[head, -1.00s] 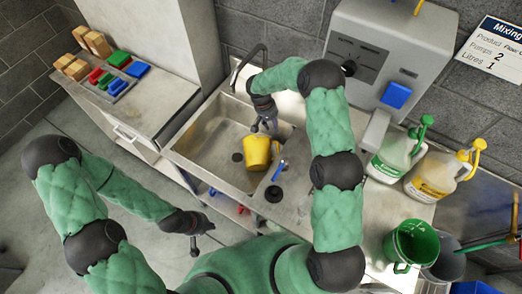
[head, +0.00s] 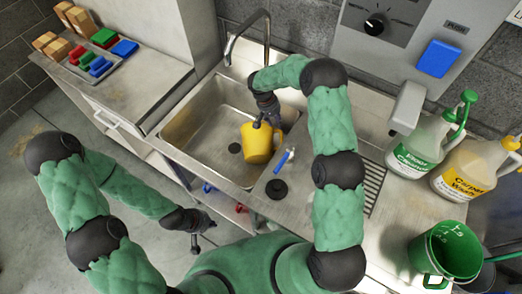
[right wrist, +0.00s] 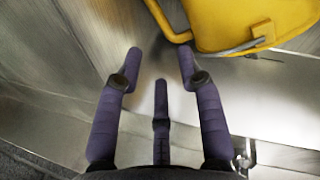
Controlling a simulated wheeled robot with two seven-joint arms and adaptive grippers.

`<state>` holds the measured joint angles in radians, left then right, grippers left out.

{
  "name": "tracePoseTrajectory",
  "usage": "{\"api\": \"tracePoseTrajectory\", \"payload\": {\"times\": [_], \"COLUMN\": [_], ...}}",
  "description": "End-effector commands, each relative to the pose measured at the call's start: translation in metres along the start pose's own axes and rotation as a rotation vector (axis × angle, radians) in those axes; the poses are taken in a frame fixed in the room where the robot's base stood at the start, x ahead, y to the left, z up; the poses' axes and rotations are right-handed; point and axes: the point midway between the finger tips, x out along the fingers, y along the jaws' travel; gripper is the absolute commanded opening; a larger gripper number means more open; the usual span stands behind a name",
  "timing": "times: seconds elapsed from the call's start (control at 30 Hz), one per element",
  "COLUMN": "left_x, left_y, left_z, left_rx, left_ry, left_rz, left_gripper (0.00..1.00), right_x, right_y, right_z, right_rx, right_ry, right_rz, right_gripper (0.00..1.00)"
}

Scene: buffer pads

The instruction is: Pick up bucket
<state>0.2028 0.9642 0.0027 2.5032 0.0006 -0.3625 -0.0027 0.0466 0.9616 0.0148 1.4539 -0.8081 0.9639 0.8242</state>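A yellow bucket (head: 257,146) stands inside the metal sink basin, towards its right side. My right gripper (head: 266,121) is in the sink just behind and above the bucket's rim. In the right wrist view my right gripper (right wrist: 160,58) has its fingers spread with nothing between them. The yellow bucket (right wrist: 250,22) is at the top right there, and its handle is close to the right fingertip; I cannot tell whether they touch. My left gripper (head: 198,242) hangs low in front of the counter, away from the bucket; its finger opening is unclear.
The sink (head: 205,125) has a tall faucet (head: 247,32) at its back. A blue-handled tap (head: 284,160) is right of the bucket. Green (head: 424,146) and yellow (head: 477,168) jugs and a green bucket (head: 446,252) stand on the right. A tray of coloured blocks (head: 98,68) is at left.

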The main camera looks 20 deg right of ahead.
Motion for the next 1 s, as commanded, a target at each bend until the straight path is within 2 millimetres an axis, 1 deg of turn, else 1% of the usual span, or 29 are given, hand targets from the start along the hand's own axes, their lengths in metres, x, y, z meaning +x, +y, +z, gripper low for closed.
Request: {"api": "tracePoseTrajectory", "payload": {"times": [0.03, 0.27, 0.37, 0.5, 0.6, 0.83, 1.0], "left_x": [0.008, 0.012, 0.013, 0.016, 0.018, 0.020, 0.024], "left_y": [-0.003, -0.004, -0.005, -0.006, -0.006, -0.007, -0.009], "left_z": [-0.001, -0.001, -0.001, -0.001, -0.001, -0.001, -0.001], "left_rx": [0.000, 0.000, 0.000, 0.000, 0.000, 0.000, 0.000], "left_ry": [0.001, 0.001, 0.001, 0.001, 0.001, 0.001, 0.001], "left_rz": [0.000, 0.000, 0.000, 0.000, 0.000, 0.000, 0.000], "left_gripper": [0.00, 0.00, 0.00, 0.00, 0.00, 0.00, 0.00], "right_x": [0.008, 0.018, 0.029, 0.050, 0.063, 0.076, 0.101], "right_y": [-0.002, -0.004, -0.003, -0.003, -0.003, -0.002, 0.000], "right_z": [0.000, 0.000, 0.000, 0.001, 0.000, -0.001, -0.001], "right_rx": [0.001, 0.000, 0.000, -0.001, 0.000, 0.001, 0.001], "right_ry": [0.001, 0.000, -0.002, -0.003, -0.002, 0.000, -0.003], "right_rz": [0.000, 0.001, 0.001, 0.001, 0.000, 0.000, 0.000], "right_gripper": [0.38, 0.38, 0.38, 0.38, 0.38, 0.38, 0.38]}}
